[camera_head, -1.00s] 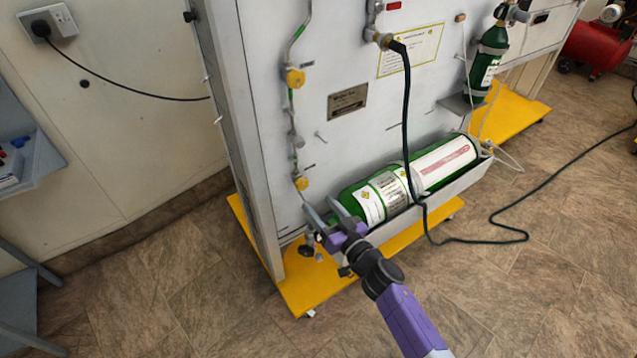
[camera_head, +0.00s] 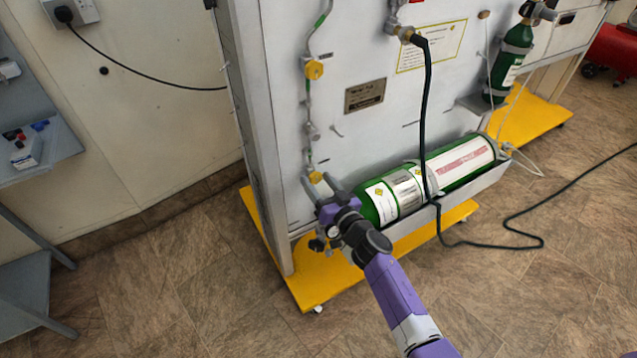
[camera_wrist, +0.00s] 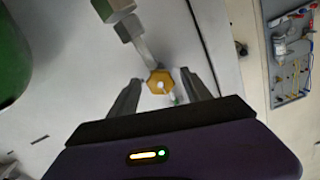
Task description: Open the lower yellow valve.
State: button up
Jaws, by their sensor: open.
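The lower yellow valve (camera_head: 315,177) is a small yellow knob on the pipe running down the left of the pale panel. In the wrist view the yellow knob (camera_wrist: 160,82) shows as a hexagonal head on a metal stem, between and just beyond my fingertips. My gripper (camera_head: 324,190) is open in front of the panel at the height of this knob, and its fingers partly cover the area just beside it. In the wrist view my gripper (camera_wrist: 162,90) has one finger on each side of the knob, with gaps visible; contact cannot be told.
The upper yellow valve (camera_head: 314,69) sits higher on the same pipe. A large green cylinder (camera_head: 375,203) lies in a tray right of my gripper. A black hose (camera_head: 427,120) hangs to the floor. The yellow base (camera_head: 318,286) juts out below. Open floor lies in front.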

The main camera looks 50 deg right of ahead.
grip_shut()
jog(key=n, duration=0.3)
jog(key=shift+n+p, duration=0.4)
jog(key=shift+n, duration=1.9)
grip_release()
